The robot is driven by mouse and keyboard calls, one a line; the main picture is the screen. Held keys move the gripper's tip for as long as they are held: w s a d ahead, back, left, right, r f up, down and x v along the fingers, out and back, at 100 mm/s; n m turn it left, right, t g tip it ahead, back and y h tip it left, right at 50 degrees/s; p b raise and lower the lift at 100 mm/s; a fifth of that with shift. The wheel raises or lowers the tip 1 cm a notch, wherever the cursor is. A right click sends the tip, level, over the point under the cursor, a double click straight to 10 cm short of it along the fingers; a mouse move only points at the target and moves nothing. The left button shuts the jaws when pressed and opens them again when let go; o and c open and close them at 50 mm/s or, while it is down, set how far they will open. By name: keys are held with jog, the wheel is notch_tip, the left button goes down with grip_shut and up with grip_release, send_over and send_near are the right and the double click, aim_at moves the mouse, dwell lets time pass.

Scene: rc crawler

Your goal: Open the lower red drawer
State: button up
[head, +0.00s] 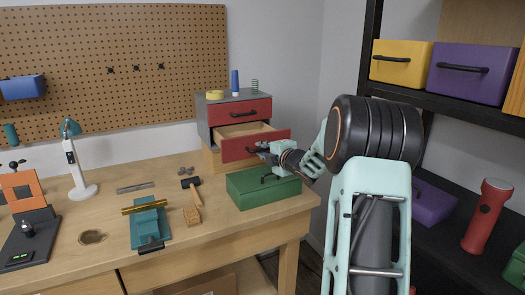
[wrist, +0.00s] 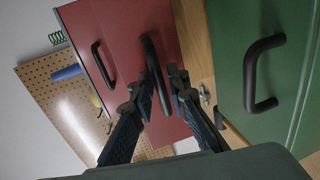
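The lower red drawer (head: 239,149) is pulled out of the small grey cabinet (head: 207,115) on the bench, and its light wooden inside shows. In the wrist view its red front (wrist: 150,25) fills the upper middle, with a dark bar handle (wrist: 152,55). My gripper (head: 262,148) is at this handle. In the wrist view my gripper's fingers (wrist: 162,82) are close together on either side of the handle and look closed on it. The fingers hide part of the handle.
The upper red drawer (head: 240,112) is shut. A green box (head: 262,191) with a dark handle (wrist: 262,75) stands just in front of the cabinet, close to my gripper. A dark shelf (head: 455,107) stands at right.

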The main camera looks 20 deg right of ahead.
jog(key=v, duration=1.2)
